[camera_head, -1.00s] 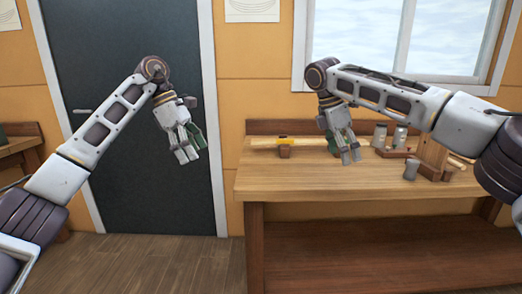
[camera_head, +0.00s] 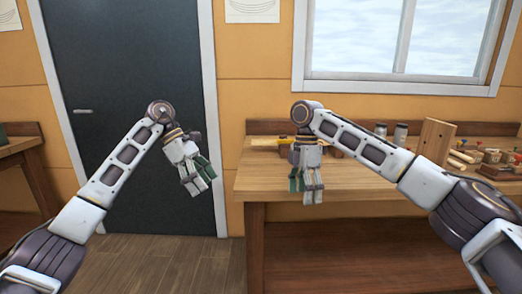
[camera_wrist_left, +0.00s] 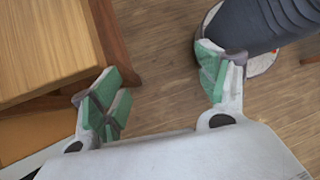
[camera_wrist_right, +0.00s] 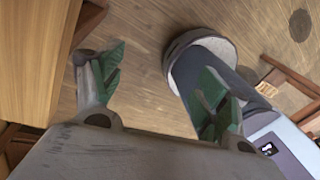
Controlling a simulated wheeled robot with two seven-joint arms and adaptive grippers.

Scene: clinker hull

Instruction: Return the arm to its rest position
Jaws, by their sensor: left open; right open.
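My left gripper (camera_head: 197,185) hangs in front of the dark door, left of the workbench, with its fingers pointing down. In the left wrist view its green-padded fingers (camera_wrist_left: 165,90) are spread apart with only floor between them. My right gripper (camera_head: 306,197) hangs in front of the workbench's front left part, fingers down. In the right wrist view its fingers (camera_wrist_right: 160,90) are apart and empty, with floor and part of my base beyond. Both arms are bent and reach forward from the lower corners.
The workbench (camera_head: 262,185) stands at the right. A yellow-headed tool (camera_head: 264,141), two jars (camera_head: 390,133), an upright wooden board (camera_head: 435,140) and several small items lie toward its back. A dark door (camera_head: 130,60) is behind my left arm. The wooden floor (camera_head: 150,265) is clear.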

